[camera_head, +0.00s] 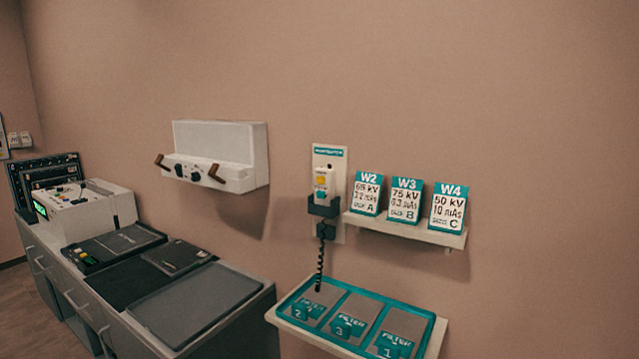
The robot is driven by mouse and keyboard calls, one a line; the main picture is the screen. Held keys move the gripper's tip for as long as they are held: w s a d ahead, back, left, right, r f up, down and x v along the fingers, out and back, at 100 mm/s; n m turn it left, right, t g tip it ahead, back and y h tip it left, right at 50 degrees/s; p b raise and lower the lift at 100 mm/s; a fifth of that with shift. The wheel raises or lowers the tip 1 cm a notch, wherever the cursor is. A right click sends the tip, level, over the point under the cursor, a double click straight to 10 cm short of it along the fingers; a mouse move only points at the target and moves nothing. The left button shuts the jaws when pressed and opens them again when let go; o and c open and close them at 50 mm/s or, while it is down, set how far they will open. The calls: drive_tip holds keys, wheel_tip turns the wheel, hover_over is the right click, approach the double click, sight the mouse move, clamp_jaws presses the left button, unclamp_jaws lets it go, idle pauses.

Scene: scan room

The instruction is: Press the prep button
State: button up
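A white hand switch (325,183) hangs upright in a dark holder (323,207) on a pale wall plate (328,158) with a teal label on top. A yellow button (321,180) and a smaller teal part below it show on its front. No readable text marks either as the prep button. A dark coiled cord (319,268) hangs below the holder. A control console (92,212) with a small green screen stands on the cabinet at the left; its controls are too small to read. My gripper is not in view.
Cards W2 (367,193), W3 (404,201) and W4 (447,208) stand on a wall shelf (400,230) right of the holder. Below is a teal-rimmed tray (437,322) with three filter compartments. A white wall unit (220,150) with brown handles hangs above the cabinet (235,335).

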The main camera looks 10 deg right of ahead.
drive_tip(key=shift+w+d, duration=0.1)
drive_tip(key=shift+w, duration=0.35)
clamp_jaws()
idle(1.4)
